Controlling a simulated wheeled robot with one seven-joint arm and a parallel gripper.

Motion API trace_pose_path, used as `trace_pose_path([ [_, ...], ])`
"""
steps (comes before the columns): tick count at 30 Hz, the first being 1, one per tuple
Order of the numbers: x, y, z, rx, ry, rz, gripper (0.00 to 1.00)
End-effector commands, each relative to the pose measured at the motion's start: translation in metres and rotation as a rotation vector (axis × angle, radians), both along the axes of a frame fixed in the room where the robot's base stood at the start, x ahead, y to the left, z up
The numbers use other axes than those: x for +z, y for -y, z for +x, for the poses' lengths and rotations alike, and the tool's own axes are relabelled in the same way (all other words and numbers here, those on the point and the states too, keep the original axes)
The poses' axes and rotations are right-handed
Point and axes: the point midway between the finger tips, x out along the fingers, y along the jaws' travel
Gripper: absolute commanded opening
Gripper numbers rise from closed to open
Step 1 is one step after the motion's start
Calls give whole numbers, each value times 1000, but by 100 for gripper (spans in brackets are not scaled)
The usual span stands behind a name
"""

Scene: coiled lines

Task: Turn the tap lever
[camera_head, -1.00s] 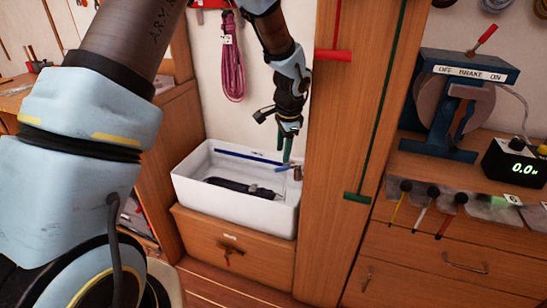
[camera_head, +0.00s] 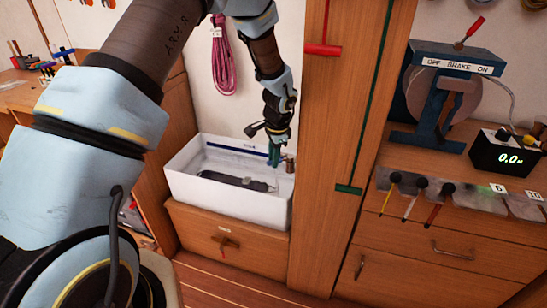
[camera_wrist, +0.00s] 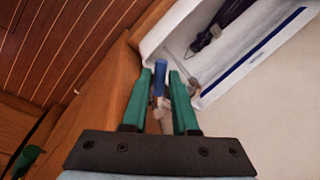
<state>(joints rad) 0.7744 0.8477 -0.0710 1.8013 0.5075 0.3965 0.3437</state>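The tap (camera_head: 290,164) is a small brownish metal fitting at the right end of the white sink (camera_head: 180,188), beside the wooden post. Its blue lever (camera_wrist: 158,82) shows in the wrist view, between the two green fingers of my gripper (camera_wrist: 160,72). The fingers stand apart, one on each side of the lever, with a narrow gap around it; I cannot tell if either touches. In the head view, my gripper (camera_head: 274,158) points down over the sink's right end and hides the lever.
A dark elongated object (camera_head: 235,181) lies in the sink. A cabinet (camera_head: 190,225) with a small red-tipped handle is below. The wooden post (camera_head: 318,150), carrying red and green bars, stands close on the right. A coiled pink line (camera_head: 228,62) hangs on the wall behind.

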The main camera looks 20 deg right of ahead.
Motion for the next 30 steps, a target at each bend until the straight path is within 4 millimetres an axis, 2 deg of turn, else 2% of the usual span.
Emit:
trace_pose_path([
  [1, 0, 0, 0, 0, 0, 0, 20],
  [6, 0, 0, 0, 0, 0, 0, 1],
  [7, 0, 0, 0, 0, 0, 0, 0],
  [30, 0, 0, 0, 0, 0, 0, 0],
])
